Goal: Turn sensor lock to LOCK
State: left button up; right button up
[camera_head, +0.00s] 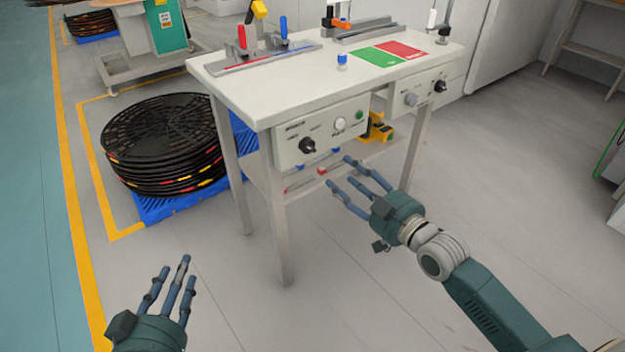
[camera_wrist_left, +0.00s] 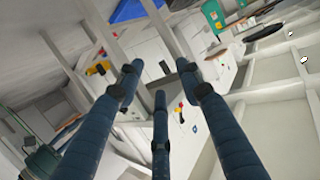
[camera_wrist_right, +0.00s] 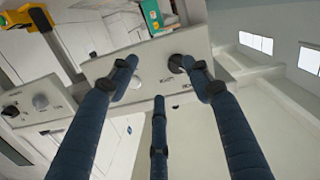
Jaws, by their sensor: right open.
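A grey control panel (camera_head: 322,130) hangs under the front edge of the white table. It carries a black knob (camera_head: 307,146), a white button (camera_head: 340,124) and a green button (camera_head: 360,115). I cannot read its lettering surely enough to tell which control is the sensor lock. My right gripper (camera_head: 352,177) is open and empty, in front of and below this panel, apart from it. In the right wrist view the black knob (camera_wrist_right: 178,62) shows beside one fingertip, with the view turned over. My left gripper (camera_head: 172,272) is open and empty, low at the left, far from the table.
A second panel (camera_head: 418,93) with a grey and a black knob hangs further right. The table top (camera_head: 262,92) holds fixtures, a blue-capped item (camera_head: 342,61) and a green-red mat (camera_head: 390,53). Black reels (camera_head: 160,150) stand on a blue pallet at left. Floor in front is clear.

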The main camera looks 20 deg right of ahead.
aim_at(312, 150)
jog(key=shift+n+t+y, duration=0.3)
jog(key=shift+n+y, duration=0.1)
jog(key=shift+y, duration=0.2)
jog(key=w+a+b, duration=0.1)
jog(key=w, duration=0.2)
jog(key=w+a+r+b, duration=0.1)
jog(key=w+a, duration=0.1)
jog(key=w+a+r+b, duration=0.1)
jog(key=w+a, duration=0.1)
jog(key=w, duration=0.1)
jog(key=shift+w+a+r, duration=0.1)
jog(key=shift+w+r, duration=0.1)
jog(key=shift+w, duration=0.1)
pick_arm(q)
notch_tip(312, 150, up, 16)
jog(key=s+d+t+h, duration=0.1)
jog(key=t+h, duration=0.1)
jog(key=t, duration=0.5)
jog(key=shift+s+d, duration=0.15)
jog(key=shift+d, duration=0.1)
pick_arm(e)
jog(key=shift+w+a, duration=0.15)
jog(key=shift+w, duration=0.2)
pick_arm(q)
jog(key=shift+f, duration=0.15)
pick_arm(e)
jog(key=c, duration=1.2)
